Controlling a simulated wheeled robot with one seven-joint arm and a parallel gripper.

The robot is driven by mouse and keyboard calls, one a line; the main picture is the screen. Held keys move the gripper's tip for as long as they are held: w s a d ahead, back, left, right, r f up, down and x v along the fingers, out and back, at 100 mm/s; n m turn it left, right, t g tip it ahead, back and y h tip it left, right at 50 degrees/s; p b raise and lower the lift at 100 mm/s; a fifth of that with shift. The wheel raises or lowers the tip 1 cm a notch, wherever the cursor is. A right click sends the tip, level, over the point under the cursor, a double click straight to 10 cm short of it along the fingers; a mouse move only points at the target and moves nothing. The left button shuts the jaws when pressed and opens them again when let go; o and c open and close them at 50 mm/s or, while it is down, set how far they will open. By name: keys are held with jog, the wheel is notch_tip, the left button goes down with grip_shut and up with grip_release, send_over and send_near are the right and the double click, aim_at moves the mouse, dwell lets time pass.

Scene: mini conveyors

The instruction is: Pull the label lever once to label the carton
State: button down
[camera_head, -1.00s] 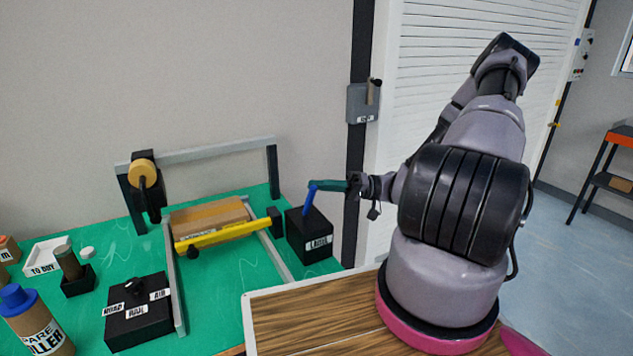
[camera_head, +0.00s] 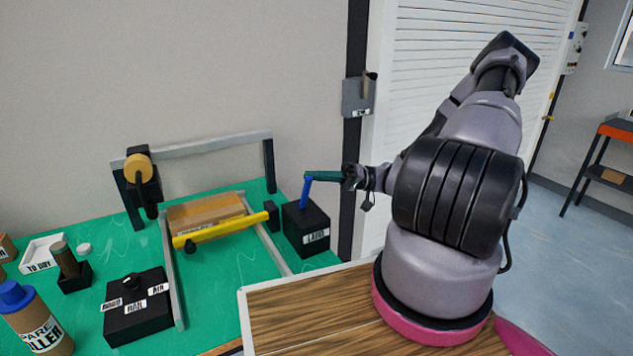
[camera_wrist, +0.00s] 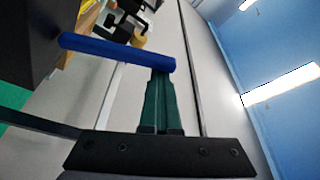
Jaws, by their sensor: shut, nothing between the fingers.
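The label lever (camera_head: 306,191) is a blue handle on a black box (camera_head: 309,232) marked with a white label. It stands nearly upright with a slight lean. My gripper (camera_head: 308,178) is shut, with its green fingers reaching left to the top of the lever. In the wrist view the closed fingertips (camera_wrist: 160,74) meet the end of the blue lever (camera_wrist: 110,50), with nothing between them. The carton (camera_head: 205,213) is brown and lies on the conveyor behind a yellow bar (camera_head: 220,230).
A grey frame (camera_head: 200,146) with a tan roll (camera_head: 138,167) stands over the conveyor. A black dial box (camera_head: 137,310), a bottle (camera_head: 32,318) and a white tray (camera_head: 41,254) are at left. A grey switch box (camera_head: 357,97) is on the post behind.

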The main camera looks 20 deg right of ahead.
jog(key=w+d, duration=0.1)
jog(key=d, duration=0.8)
jog(key=shift+d+f, duration=0.2)
dwell(0.6)
